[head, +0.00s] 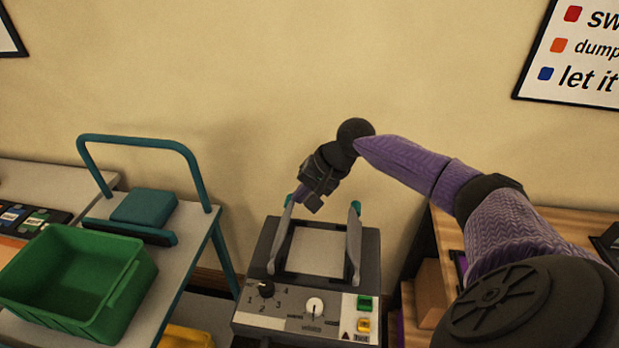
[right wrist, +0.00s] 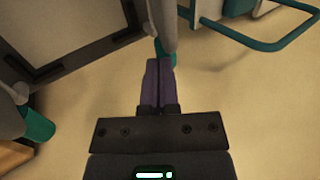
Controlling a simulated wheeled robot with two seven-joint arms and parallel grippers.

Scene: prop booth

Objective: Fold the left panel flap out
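A grey machine (head: 308,325) stands in the lower middle of the head view. Its left panel flap (head: 282,238) stands nearly upright, with a teal tab on top that also shows in the right wrist view (right wrist: 165,50). The right flap (head: 354,245) stands upright too, with its own teal tab (right wrist: 38,125). My right gripper (head: 300,194) is at the top of the left flap. Its purple fingers (right wrist: 159,75) are together, right beside the teal tab; I cannot tell whether they touch it. My left gripper is not in view.
A trolley with a teal handle (head: 140,140) stands left of the machine, carrying a green bin (head: 115,305). A wooden shelf (head: 440,225) with a cardboard box (head: 431,290) is at right, partly behind my right arm. The wall is close behind.

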